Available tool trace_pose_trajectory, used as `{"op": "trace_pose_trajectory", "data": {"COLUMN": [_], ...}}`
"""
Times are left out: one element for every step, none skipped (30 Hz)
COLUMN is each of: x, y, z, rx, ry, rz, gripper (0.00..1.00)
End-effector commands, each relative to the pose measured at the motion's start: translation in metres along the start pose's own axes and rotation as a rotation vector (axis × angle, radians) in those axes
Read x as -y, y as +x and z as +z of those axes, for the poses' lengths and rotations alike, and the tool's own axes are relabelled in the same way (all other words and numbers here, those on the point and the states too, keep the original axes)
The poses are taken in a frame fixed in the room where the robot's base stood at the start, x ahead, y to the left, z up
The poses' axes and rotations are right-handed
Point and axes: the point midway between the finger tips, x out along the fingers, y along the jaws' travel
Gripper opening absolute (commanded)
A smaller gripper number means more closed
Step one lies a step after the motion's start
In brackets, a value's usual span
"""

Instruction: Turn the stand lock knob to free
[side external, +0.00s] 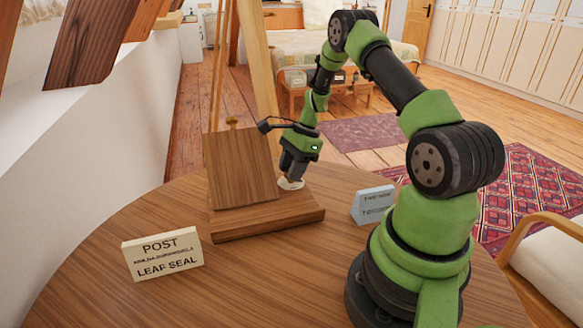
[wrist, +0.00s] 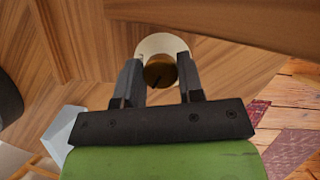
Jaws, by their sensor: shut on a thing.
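The wooden stand (side external: 268,221) has a flat base and a leaning panel (side external: 240,168) on the round table. In the wrist view a round brass knob (wrist: 160,68) with a dark mark on its near side sits on a white disc (wrist: 162,43). The white disc also shows in the side view (side external: 291,185), at the right of the panel. My gripper (side external: 291,179) points down over it. In the wrist view the gripper (wrist: 159,74) has one finger on each side of the knob, shut on it. The knob is hidden in the side view; I cannot read any lock or free label.
A cream sign (side external: 163,254) reading "POST" and "LEAF SEAL" stands at the front left. A pale blue sign (side external: 373,205) stands right of the stand, near my base. The table front (side external: 240,290) is clear.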

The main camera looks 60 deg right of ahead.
Motion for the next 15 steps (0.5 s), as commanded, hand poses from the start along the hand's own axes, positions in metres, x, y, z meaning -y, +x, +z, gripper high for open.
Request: {"op": "trace_pose_trajectory", "data": {"x": [-0.0002,-0.0001,-0.0003,-0.0003,-0.0002,-0.0002,-0.0002,-0.0004,-0.0003,-0.0005,-0.0004,-0.0005,-0.0004,-0.0004,-0.0006], "y": [-0.001,-0.001,-0.0009,-0.001,-0.0011,-0.0012,-0.0011,-0.001,-0.001,-0.0009,-0.001,-0.001,-0.0011,-0.001,-0.0009], "z": [-0.0002,-0.0003,-0.0003,-0.0002,-0.0003,-0.0002,-0.0002,-0.0003,-0.0002,-0.0002,-0.0002,0.0,-0.0001,0.0,0.0001], "rx": [0.0,0.0,0.0,0.0,-0.001,-0.001,0.0,-0.001,0.0,-0.001,-0.001,-0.001,-0.001,-0.001,-0.001], "ry": [0.042,0.069,0.103,0.13,0.156,0.192,0.218,0.244,0.28,0.305,0.332,0.367,0.392,0.419,0.455], "rz": [-0.018,-0.03,-0.044,-0.055,-0.066,-0.081,-0.092,-0.103,-0.117,-0.128,-0.139,-0.154,-0.165,-0.176,-0.19], "gripper": [0.11,0.11,0.11,0.11,0.11,0.11,0.11,0.11,0.11,0.11,0.11,0.11,0.11,0.11,0.11]}}
